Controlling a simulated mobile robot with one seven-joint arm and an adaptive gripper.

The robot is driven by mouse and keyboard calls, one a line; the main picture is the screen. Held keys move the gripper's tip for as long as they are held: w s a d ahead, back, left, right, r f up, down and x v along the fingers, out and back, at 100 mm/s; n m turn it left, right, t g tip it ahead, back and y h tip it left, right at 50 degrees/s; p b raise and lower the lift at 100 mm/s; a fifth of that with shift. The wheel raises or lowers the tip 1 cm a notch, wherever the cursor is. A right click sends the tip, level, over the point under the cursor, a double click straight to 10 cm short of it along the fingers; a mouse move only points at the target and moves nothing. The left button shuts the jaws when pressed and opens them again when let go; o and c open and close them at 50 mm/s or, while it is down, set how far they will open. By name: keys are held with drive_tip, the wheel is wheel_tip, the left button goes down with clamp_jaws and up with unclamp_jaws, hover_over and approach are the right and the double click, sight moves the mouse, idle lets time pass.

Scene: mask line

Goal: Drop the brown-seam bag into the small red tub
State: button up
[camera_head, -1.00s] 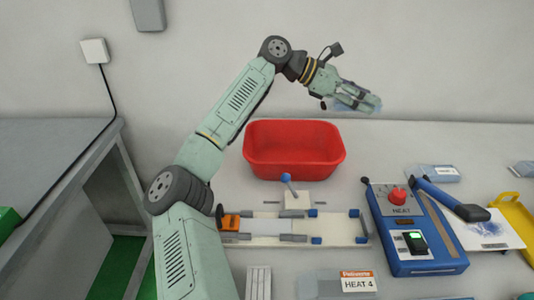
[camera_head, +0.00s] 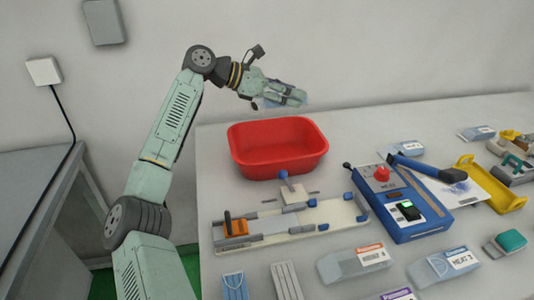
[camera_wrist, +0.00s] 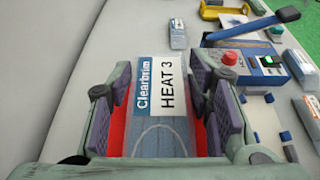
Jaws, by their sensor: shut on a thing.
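My gripper (camera_head: 290,97) is shut on a clear bag (camera_head: 272,102) and holds it in the air above the far side of the small red tub (camera_head: 278,155). In the wrist view the bag (camera_wrist: 160,142) lies between the two finger pads, with a blue and white label reading Clearbrim HEAT 3. I cannot make out a brown seam on it. Red of the tub (camera_wrist: 117,132) shows below and beside the bag. The tub stands upright on the table; I see no bag in it.
A blue heat sealer (camera_head: 405,205) with a red knob stands right of the tub. A white jig (camera_head: 290,225) lies in front of it. Other labelled bags (camera_head: 355,262) and a yellow tray (camera_head: 492,185) lie nearby. The wall is close behind.

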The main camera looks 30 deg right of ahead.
sight(262, 104)
wheel_tip(262, 104, down, 6)
drive_tip(key=b, duration=0.3)
drive_tip(key=shift+r, duration=0.1)
drive_tip(key=o, duration=1.1)
drive_tip(key=v, duration=1.2)
